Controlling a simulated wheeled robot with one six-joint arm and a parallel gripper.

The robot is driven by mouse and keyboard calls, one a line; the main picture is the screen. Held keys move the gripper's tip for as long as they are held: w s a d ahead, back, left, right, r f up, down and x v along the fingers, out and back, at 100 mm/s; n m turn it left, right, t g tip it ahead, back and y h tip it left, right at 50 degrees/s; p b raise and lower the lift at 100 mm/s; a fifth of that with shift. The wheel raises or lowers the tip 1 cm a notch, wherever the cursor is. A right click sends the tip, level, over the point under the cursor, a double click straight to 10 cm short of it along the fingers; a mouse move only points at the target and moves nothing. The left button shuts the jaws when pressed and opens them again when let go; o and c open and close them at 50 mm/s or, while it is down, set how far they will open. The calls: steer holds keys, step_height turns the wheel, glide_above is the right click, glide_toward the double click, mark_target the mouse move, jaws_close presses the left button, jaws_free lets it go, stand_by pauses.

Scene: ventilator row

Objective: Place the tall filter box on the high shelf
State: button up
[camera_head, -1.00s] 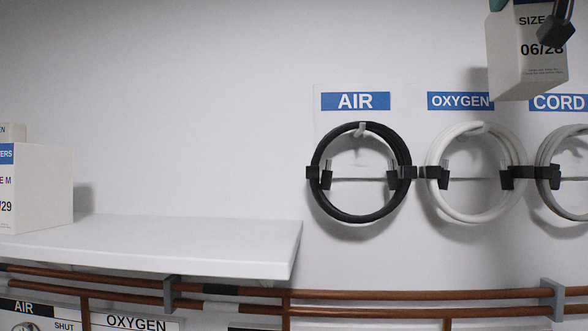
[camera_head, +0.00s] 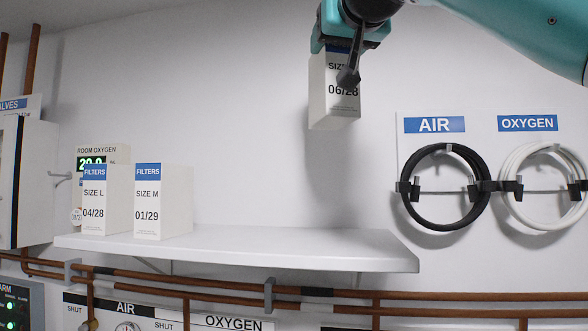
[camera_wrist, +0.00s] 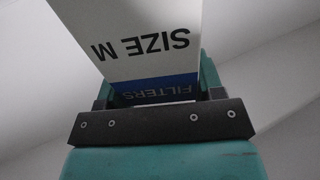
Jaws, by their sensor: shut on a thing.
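The tall white filter box (camera_head: 327,100) has a blue band, "SIZE" lettering and the date 06/28. It hangs upright at the upper middle of the head view. In the wrist view the box (camera_wrist: 135,40) reads "SIZE M" and "FILTERS", upside down. My gripper (camera_head: 346,48) is shut on its top end; the jaws also show in the wrist view (camera_wrist: 155,110). The white high shelf (camera_head: 300,243) runs across the middle of the head view. The box appears well above the shelf's right half, with a clear gap below it.
Two filter boxes stand on the shelf's left part: size L, 04/28 (camera_head: 105,205), and size M, 01/29 (camera_head: 163,205). The shelf right of them is bare. A black air hose (camera_head: 408,205) and white oxygen hose (camera_head: 507,200) hang at right. Copper pipes (camera_head: 420,295) run below.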

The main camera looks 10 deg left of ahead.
step_height(320, 180, down, 20)
steer(key=b, duration=1.1)
steer(key=shift+r, duration=0.25)
steer(key=shift+f, duration=0.25)
steer(key=o, duration=1.4)
steer(key=shift+r, duration=0.1)
